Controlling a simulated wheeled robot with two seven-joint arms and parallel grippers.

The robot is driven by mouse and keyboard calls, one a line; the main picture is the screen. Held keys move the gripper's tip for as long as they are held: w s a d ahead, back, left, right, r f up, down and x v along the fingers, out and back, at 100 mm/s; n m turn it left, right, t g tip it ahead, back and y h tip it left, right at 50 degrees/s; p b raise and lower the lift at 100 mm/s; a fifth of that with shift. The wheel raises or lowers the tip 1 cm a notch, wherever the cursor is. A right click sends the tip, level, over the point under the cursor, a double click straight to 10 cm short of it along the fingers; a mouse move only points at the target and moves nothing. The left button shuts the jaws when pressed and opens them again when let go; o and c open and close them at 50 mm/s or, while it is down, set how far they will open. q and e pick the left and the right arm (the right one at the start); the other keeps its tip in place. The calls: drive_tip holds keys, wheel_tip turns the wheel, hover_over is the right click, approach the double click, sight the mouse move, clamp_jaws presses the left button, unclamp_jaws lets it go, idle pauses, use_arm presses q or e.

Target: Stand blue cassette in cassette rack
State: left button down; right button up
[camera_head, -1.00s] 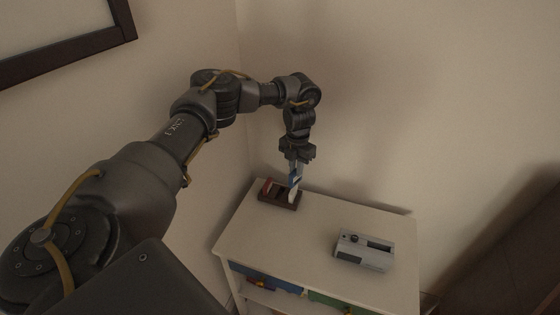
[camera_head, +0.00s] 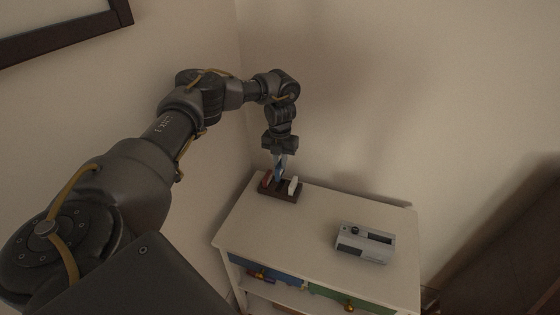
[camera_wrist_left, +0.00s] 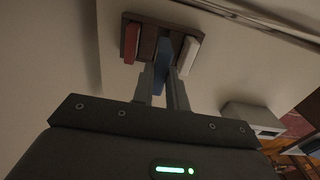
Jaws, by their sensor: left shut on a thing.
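The blue cassette (camera_head: 279,171) is held upright in my left gripper (camera_head: 280,156), which is shut on it from above. The dark brown cassette rack (camera_head: 279,196) stands at the back left of the white cabinet top. In the left wrist view the blue cassette (camera_wrist_left: 163,57) lies between the two fingers and over the rack (camera_wrist_left: 147,42), between a red cassette (camera_wrist_left: 131,41) and a white cassette (camera_wrist_left: 188,54). I cannot tell whether its lower edge is inside a slot. My right gripper is not in view.
A grey cassette player (camera_head: 364,243) sits at the right of the cabinet top (camera_head: 290,232), well clear of the rack. The middle of the top is bare. Walls rise close behind and left of the rack.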

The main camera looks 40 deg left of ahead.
sight(280, 173)
use_arm(q)
wheel_tip(280, 173, down, 2)
drive_tip(key=shift+b, duration=0.7)
drive_tip(key=shift+f+b, duration=0.45)
drive_tip(key=shift+f, duration=0.7)
drive_tip(key=shift+f+b, duration=0.45)
drive_tip(key=shift+f, duration=0.85)
drive_tip(key=c, duration=1.3)
unclamp_jaws()
drive_tip(key=shift+r, duration=0.1)
drive_tip(key=shift+w+r, duration=0.1)
drive_tip(key=shift+r, duration=0.25)
wheel_tip(280, 173, up, 10)
